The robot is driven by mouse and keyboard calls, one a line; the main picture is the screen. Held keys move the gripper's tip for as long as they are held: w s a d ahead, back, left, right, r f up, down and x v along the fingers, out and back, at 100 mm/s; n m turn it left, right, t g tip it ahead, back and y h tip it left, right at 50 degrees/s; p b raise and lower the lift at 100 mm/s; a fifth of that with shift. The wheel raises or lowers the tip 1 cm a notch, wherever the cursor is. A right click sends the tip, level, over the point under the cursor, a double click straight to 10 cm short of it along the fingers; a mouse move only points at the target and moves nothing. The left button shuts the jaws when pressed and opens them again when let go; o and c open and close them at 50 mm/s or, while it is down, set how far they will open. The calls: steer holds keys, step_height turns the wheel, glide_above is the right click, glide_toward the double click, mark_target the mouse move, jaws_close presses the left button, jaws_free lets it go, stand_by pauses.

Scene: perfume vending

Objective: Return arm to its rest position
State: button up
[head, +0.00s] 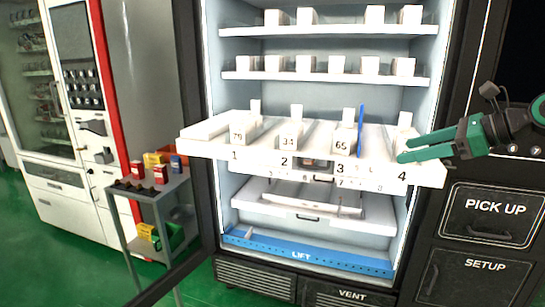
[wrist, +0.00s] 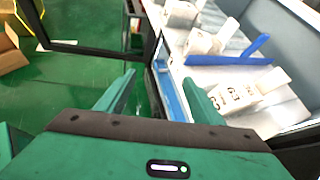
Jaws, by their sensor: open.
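My gripper (head: 403,149) is at the right of the head view, in front of lane 4 of the pulled-out white shelf (head: 420,178). Its two green fingers are parted and point left. In the wrist view, nothing shows between the fingertips (wrist: 158,82). A white box (head: 403,125) in lane 4 appears just behind the fingers and is partly hidden by them. The gap between finger and box cannot be told. My arm reaches in from the right edge of the head view.
White boxes marked 79 (head: 243,132), 34 (head: 290,138) and 65 (head: 345,143) stand on the shelf, beside an upright blue strip (head: 361,130). The PICK UP panel (head: 494,211) is below my arm. A grey cart (head: 175,187) with small boxes stands left.

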steer(key=s+d+f+n+g+h, duration=0.2)
steer(key=s+f+n+h, duration=0.25)
steer(key=f, duration=0.45)
steer(key=s+d+f+n+g+h, duration=0.1)
steer(key=s+f+n, duration=0.3)
steer(key=s, duration=0.5)
steer(key=s+d+f+n+g+h, duration=0.2)
steer(key=s+f+n+g, duration=0.1)
steer(key=s, duration=0.6)
steer(key=s+d+f+n+g+h, duration=0.1)
steer(key=s+d+f+n+g, duration=0.1)
steer(key=s+f+n, duration=0.4)
steer(key=s+n, duration=0.1)
steer(key=s, duration=0.3)
steer(key=shift+g, duration=0.4)
steer(key=shift+f, duration=0.1)
